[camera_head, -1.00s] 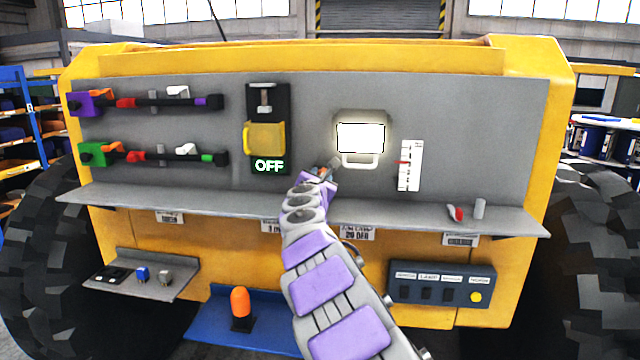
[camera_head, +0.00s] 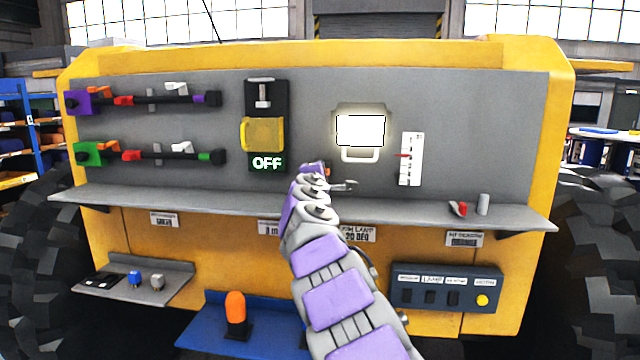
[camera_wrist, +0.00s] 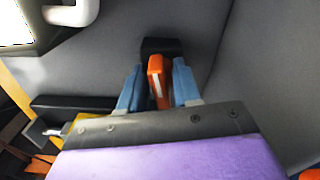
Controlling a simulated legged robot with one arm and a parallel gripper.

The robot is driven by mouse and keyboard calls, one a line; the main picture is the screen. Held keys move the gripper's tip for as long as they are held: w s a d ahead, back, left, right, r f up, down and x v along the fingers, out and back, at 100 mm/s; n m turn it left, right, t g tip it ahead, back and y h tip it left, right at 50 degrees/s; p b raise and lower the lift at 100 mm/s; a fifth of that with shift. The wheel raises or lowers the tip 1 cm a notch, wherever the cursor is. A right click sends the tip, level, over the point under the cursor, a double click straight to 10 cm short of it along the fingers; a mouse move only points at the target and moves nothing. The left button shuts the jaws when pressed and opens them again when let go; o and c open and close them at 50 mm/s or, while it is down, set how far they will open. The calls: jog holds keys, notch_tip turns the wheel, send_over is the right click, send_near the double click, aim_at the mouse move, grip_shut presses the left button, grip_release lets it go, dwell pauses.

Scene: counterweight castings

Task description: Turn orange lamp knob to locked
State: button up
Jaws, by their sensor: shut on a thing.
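The orange knob (camera_wrist: 155,68) has a white line on its face and stands out from a black mount (camera_wrist: 160,46) on the grey panel. My gripper (camera_wrist: 157,86) has one blue finger on each side of the knob and is shut on it. In the wrist view the knob looks close to upright, leaning slightly. In the head view my gripper (camera_head: 321,170) is at the panel, below the bright lamp (camera_head: 360,131), and hides nearly all of the knob. The markings around the knob cannot be seen.
A grey shelf (camera_head: 400,208) runs below my gripper, with a red-tipped piece (camera_head: 458,209) and grey cylinder (camera_head: 483,204) at its right. A white gauge (camera_head: 411,158) is right of the lamp. A yellow cover (camera_head: 263,134) above an OFF sign (camera_head: 267,163) is at left.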

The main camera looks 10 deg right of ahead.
jog(key=shift+f+m+b, duration=0.3)
jog(key=shift+m+b, duration=0.55)
jog(key=shift+m, duration=0.45)
jog(key=o, duration=0.7)
jog(key=shift+s+r, duration=0.1)
jog(key=shift+b+v, duration=0.95)
jog(key=shift+v, duration=7.55)
jog(key=shift+a, duration=0.1)
